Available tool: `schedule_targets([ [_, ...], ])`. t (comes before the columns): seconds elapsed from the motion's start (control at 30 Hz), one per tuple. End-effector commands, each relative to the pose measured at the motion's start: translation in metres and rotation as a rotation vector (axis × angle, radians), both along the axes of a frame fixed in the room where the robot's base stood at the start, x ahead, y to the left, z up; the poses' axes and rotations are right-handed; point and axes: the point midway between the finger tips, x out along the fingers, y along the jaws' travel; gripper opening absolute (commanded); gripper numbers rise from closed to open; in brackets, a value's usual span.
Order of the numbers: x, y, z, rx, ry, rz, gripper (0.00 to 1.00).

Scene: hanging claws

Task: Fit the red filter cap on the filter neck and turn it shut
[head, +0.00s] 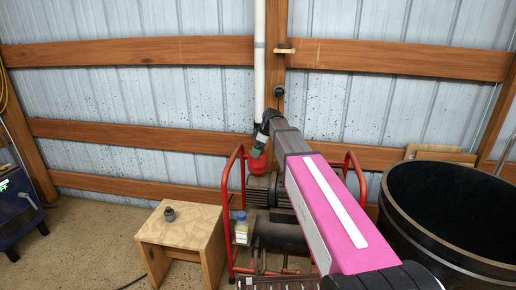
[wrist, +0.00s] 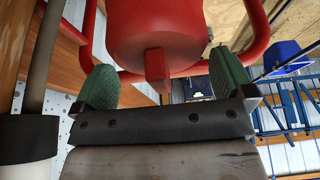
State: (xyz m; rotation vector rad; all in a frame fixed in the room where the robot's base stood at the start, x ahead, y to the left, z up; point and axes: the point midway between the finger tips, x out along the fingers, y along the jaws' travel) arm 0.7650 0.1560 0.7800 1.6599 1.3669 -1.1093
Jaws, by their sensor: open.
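The red filter cap (head: 258,162) shows just below my gripper (head: 257,147), at the top left of the motor unit in the head view. In the wrist view the cap (wrist: 160,28) fills the top middle, a round red body with a narrow tab (wrist: 157,68) on its end. My gripper (wrist: 165,82) is open. Its two green fingers stand on either side of the tab, with clear gaps on both sides. I cannot make out the filter neck, nor whether the cap sits on it.
A red tubular frame (head: 228,195) surrounds the motor (head: 262,190). A white pipe (head: 259,60) runs down the wall close by. A wooden stool (head: 180,232) with a small grey fitting (head: 169,214) stands left. A large black tub (head: 446,215) stands right. The floor at left is mostly clear.

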Motion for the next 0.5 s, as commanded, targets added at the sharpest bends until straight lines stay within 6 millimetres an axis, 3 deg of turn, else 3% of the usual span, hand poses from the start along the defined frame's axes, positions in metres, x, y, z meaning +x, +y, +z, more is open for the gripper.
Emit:
schedule_targets([
  [0.07, 0.0000, 0.0000, 0.0001, 0.000, 0.000, 0.000, 1.00],
  [0.17, 0.0000, -0.0001, 0.0002, 0.000, 0.000, 0.000, 0.71],
  [0.2, 0.0000, -0.0001, 0.0002, 0.000, 0.000, 0.000, 0.68],
  [0.23, 0.0000, -0.0001, 0.0002, 0.000, 0.000, 0.000, 0.68],
  [0.27, 0.0000, 0.0000, 0.0003, 0.000, 0.000, 0.000, 0.86],
  [0.37, 0.0000, -0.0001, 0.0004, 0.000, 0.000, 0.000, 0.53],
  [0.4, 0.0000, -0.0001, 0.0004, 0.000, 0.000, 0.000, 0.49],
  [0.5, -0.0009, 0.0000, 0.0004, 0.000, -0.001, -0.033, 0.49],
])
